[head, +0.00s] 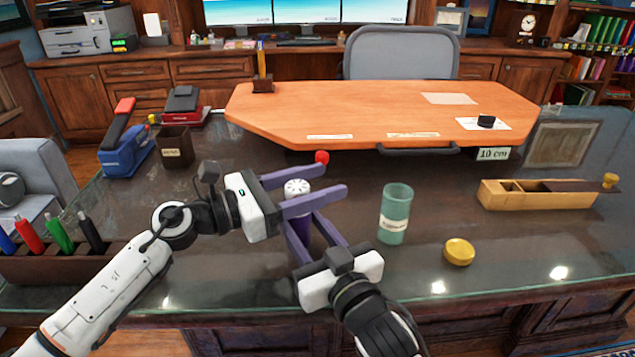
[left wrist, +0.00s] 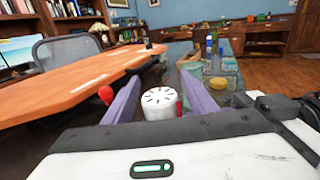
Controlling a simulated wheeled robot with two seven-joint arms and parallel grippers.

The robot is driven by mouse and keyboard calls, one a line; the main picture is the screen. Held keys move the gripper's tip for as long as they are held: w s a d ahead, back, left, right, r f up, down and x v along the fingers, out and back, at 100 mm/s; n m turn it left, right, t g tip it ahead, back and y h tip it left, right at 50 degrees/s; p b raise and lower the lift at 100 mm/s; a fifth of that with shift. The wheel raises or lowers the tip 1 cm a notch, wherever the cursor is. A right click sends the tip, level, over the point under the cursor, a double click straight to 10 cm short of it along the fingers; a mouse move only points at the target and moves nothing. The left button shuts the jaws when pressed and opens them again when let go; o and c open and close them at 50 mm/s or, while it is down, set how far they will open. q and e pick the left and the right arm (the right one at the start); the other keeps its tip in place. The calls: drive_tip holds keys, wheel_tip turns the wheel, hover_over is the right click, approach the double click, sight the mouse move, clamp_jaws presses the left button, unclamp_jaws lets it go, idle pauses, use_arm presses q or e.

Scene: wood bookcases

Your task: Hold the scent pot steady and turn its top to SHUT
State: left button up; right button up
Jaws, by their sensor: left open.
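The scent pot has a round white top with dark slots (head: 297,187) and a dark purple body (head: 302,226). It stands upright on the glass-topped desk. My left gripper (head: 338,178) is open, its two fingers on either side of the white top. In the left wrist view the top (left wrist: 160,102) sits between the spread fingers with a gap at the left, and a small red part shows at its right side. My right gripper (head: 302,220) comes from the front, its fingers closed around the purple body. The SHUT mark cannot be read.
A red ball (head: 322,157) shows by the far left finger. A green labelled cup (head: 395,215) and yellow lid (head: 459,252) stand right. A wooden box (head: 537,195) lies farther right. A raised orange board (head: 380,112) is behind. A pen rack (head: 60,262) and stapler (head: 128,150) are left.

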use_arm(q)
drive_tip(key=c, duration=1.1)
drive_tip(key=shift+g, duration=0.3)
drive_tip(key=shift+s+d+f+m+g+h, duration=0.15)
drive_tip(key=shift+s+m+g, duration=0.2)
drive_tip(key=shift+m+g, duration=1.1)
drive_tip(key=shift+s+r+m+g+h, duration=0.1)
drive_tip(key=shift+s+m+g+h, duration=0.15)
drive_tip(key=shift+m+g, duration=1.2)
drive_tip(key=shift+s+d+f+m+g+h, duration=0.1)
drive_tip(key=shift+s+m+g, duration=0.4)
drive_tip(key=shift+g, duration=1.7)
drive_tip(key=shift+s+a+m+g, duration=0.2)
drive_tip(key=shift+m+g, duration=0.3)
drive_tip(key=shift+g, duration=0.3)
